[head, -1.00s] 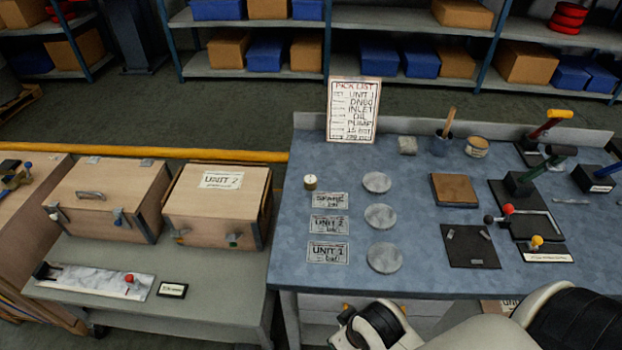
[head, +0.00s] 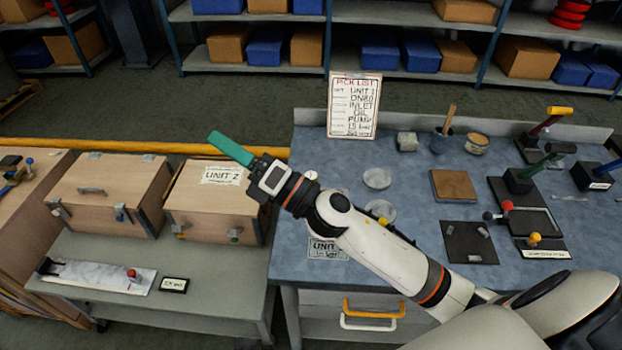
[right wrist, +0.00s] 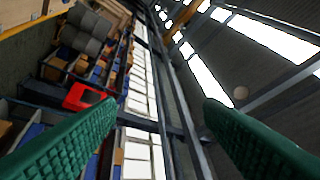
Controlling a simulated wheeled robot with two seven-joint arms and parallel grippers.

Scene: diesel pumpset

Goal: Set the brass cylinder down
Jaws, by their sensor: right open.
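The small brass cylinder (head: 311,175) stands on the left part of the blue bench top (head: 420,270). Only a bit of its pale top shows past my right arm; the rest is hidden. My right gripper (head: 224,144) is raised up and left of it, apart from it, in front of the UNIT 2 crate in the head view. Its green fingers look like one from the side there. In the right wrist view the gripper (right wrist: 160,105) has its fingers wide apart with nothing between them. My left gripper is not in view.
Grey discs (head: 377,178) and the UNIT 1 label (head: 328,249) lie near my arm. The pick list (head: 354,105) stands at the bench's back edge. A brown block (head: 454,186) and dark trays are to the right. Wooden crates (head: 108,193) stand on the left table.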

